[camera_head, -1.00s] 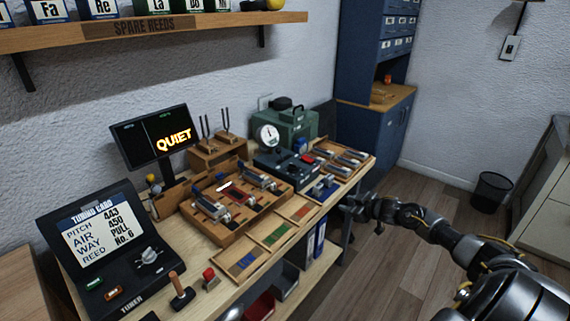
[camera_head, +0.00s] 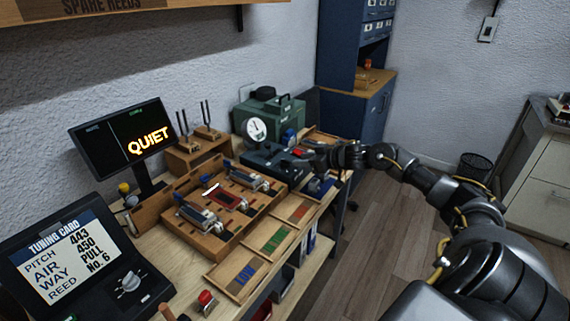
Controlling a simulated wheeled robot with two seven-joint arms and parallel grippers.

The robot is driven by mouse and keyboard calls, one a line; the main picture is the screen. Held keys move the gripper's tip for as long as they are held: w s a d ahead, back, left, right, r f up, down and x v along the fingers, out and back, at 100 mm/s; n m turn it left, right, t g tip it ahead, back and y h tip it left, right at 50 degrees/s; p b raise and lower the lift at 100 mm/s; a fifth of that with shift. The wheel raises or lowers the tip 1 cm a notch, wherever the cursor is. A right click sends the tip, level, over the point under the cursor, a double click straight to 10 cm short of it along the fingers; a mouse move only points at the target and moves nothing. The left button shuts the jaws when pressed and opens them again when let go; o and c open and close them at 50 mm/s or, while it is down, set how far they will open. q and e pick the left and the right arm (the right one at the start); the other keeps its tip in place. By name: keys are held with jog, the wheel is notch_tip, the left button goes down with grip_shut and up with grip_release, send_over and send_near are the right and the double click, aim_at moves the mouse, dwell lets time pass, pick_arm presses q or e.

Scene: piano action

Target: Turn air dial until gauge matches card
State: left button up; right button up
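The tuning card (camera_head: 62,256) at the lower left reads pitch 443, air 450, way pull, reed No. 6. The round white gauge (camera_head: 256,130) sits on the front of a green machine (camera_head: 272,113) at the back of the bench; its reading is too small to make out. A blue knob (camera_head: 289,137) shows beside the gauge; I cannot tell for sure that it is the air dial. My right gripper (camera_head: 303,152) is over the dark box (camera_head: 268,160) in front of the machine, close to the blue knob. Its finger gap is unclear. My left gripper is out of view.
A wooden tray (camera_head: 208,240) with reed parts lies left of my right gripper. A screen (camera_head: 125,142) reads QUIET. Tuning forks (camera_head: 205,118) stand near the wall. Coloured compartments (camera_head: 238,277) line the bench front. A blue cabinet (camera_head: 362,115) stands behind.

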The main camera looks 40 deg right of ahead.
aim_at(285, 160)
jog(key=b+x, duration=0.3)
jog(key=x, duration=0.2)
jog(key=shift+w+f, duration=0.15)
jog(key=shift+f, duration=0.1)
jog(key=shift+b+x, duration=0.6)
jog(key=shift+x, duration=0.6)
jog(key=shift+w+a, duration=0.1)
jog(key=shift+w, duration=0.15)
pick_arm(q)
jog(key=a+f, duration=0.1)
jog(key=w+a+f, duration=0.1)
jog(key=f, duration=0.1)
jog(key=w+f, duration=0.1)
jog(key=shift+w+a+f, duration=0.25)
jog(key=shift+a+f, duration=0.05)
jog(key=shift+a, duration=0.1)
